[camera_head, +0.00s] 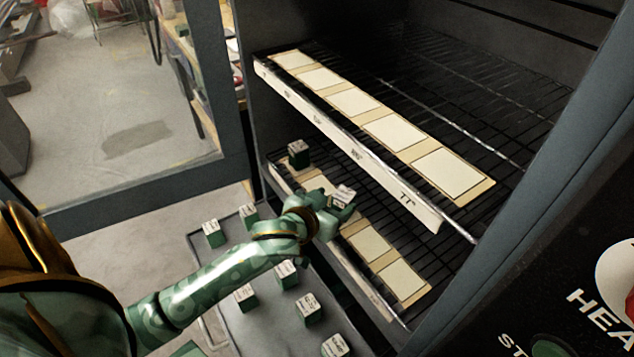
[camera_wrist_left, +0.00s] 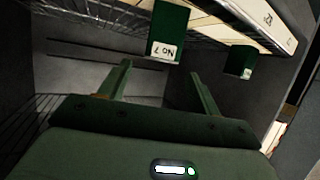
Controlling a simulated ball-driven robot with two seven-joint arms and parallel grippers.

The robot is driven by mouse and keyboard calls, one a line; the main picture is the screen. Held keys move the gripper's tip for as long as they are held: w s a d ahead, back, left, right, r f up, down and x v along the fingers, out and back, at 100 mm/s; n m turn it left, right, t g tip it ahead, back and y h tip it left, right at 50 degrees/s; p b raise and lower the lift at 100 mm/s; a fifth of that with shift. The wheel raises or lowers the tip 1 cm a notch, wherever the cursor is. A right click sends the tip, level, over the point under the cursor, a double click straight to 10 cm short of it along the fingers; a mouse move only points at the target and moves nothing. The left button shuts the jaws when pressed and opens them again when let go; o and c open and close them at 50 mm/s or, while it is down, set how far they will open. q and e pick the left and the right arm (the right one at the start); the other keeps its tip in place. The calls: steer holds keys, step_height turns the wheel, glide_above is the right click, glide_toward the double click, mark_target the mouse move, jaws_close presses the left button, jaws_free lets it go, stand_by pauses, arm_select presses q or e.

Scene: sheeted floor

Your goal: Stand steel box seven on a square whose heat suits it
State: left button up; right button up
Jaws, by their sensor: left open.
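Steel box seven (camera_wrist_left: 164,48), dark green with a white "No 7" label, appears upside down in the left wrist view, just beyond the fingertips. In the head view a white-topped box (camera_head: 344,194) shows at my left gripper (camera_head: 332,200), over the lower shelf. My left gripper is open; its two fingers (camera_wrist_left: 160,72) are apart, and I cannot tell whether they touch the box. Pale squares lie in a row on the upper shelf (camera_head: 351,102) and on the lower shelf (camera_head: 367,245). My gripper and the box hide some lower squares. My right gripper is not in view.
Another green box (camera_head: 298,154) stands on the lower shelf, to the left. Several labelled boxes (camera_head: 308,307) stand on the grey tray below. The upper shelf's front strip (camera_head: 355,154) carries heat labels; the rightmost reads about 77. The upper squares are bare.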

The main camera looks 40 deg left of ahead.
arm_select(q)
steer(key=p+v, duration=0.2)
steer(key=v, duration=0.4)
steer(key=shift+s, duration=0.15)
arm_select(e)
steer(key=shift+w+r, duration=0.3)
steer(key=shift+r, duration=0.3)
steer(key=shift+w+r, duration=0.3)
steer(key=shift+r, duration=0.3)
arm_select(q)
steer(key=shift+r, duration=0.1)
